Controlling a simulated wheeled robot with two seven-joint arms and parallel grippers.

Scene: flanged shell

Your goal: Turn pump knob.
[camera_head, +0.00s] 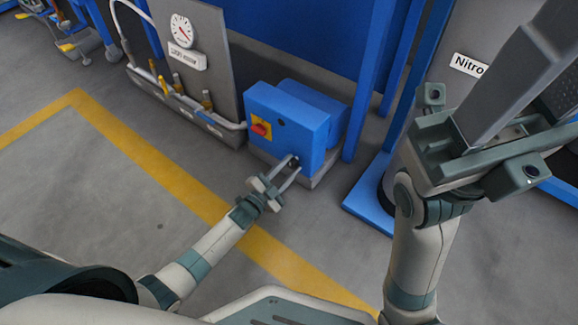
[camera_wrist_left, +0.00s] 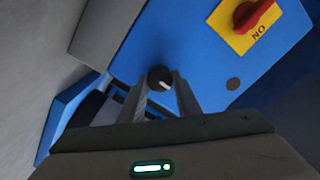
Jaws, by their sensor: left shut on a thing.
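The pump is a blue box (camera_head: 288,115) on a grey base, with a blue cylinder (camera_head: 318,100) behind it. A small round black knob (camera_wrist_left: 159,77) with a white mark sits low on its front face. My left gripper (camera_head: 291,164) reaches the lower front of the box. In the left wrist view, its two fingers (camera_wrist_left: 160,87) stand on either side of the knob, shut on it. The fingertips partly hide the knob in the head view. My right gripper (camera_head: 485,160) is raised at the right, seen from behind; its jaw opening cannot be made out.
A red switch on a yellow plate (camera_head: 260,128) is on the same box face, also seen in the left wrist view (camera_wrist_left: 250,18). A grey panel with a gauge (camera_head: 181,30) and pipes stands left. Blue posts (camera_head: 372,75) stand right. The floor in front is clear.

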